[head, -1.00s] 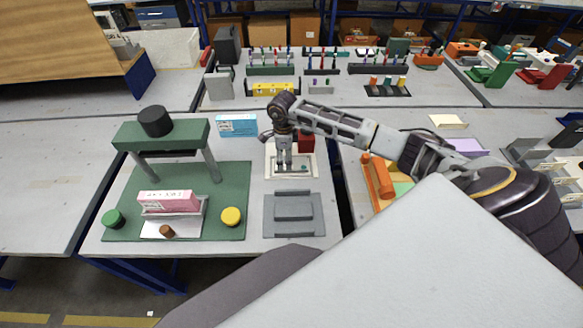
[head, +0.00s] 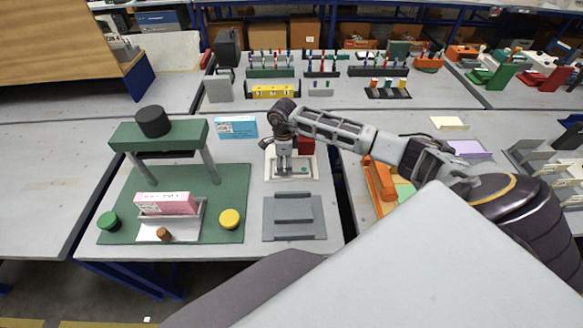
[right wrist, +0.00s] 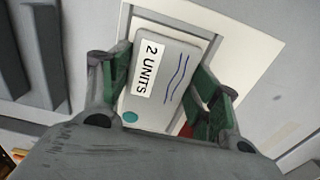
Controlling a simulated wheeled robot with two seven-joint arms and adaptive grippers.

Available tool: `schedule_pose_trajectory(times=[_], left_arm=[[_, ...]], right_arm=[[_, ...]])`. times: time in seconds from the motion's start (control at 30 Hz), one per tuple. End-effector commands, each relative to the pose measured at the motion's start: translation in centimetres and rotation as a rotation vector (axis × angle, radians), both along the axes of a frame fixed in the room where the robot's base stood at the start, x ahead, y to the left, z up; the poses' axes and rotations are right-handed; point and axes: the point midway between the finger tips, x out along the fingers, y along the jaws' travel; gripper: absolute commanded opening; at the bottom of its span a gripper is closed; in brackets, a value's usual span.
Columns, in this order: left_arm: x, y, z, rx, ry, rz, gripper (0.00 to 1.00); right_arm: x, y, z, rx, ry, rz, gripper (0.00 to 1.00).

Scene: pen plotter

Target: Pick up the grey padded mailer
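The grey padded mailer (right wrist: 170,75) lies flat on a white, cream-rimmed tray (right wrist: 250,50), with a "2 UNITS" label, wavy blue lines and a teal dot. In the head view my right gripper (head: 285,164) points down over this tray (head: 291,178) and hides part of the mailer. In the right wrist view the green-padded fingers of the right gripper (right wrist: 160,88) are spread, one along each long side of the mailer. Whether the pads touch it I cannot tell. My left gripper is not in view.
A dark grey stepped block (head: 292,217) sits in front of the tray. The green plotter stand (head: 160,138) is to the left. A gap separates this table from the right one.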

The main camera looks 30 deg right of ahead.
Motion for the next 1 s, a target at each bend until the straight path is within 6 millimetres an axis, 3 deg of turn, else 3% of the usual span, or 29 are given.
schedule_pose_trajectory(times=[0.17, 0.6, 1.0], left_arm=[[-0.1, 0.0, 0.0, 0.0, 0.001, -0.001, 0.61], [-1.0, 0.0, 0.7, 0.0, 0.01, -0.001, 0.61], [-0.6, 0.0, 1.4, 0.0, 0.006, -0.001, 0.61]], right_arm=[[0.0, 0.0, 0.0, 0.0, 0.0, 0.0, 0.4], [0.0, 0.0, 1.3, -0.001, 0.001, 0.0, 0.4], [0.0, 0.0, 2.7, -0.001, 0.0, 0.0, 0.4]])
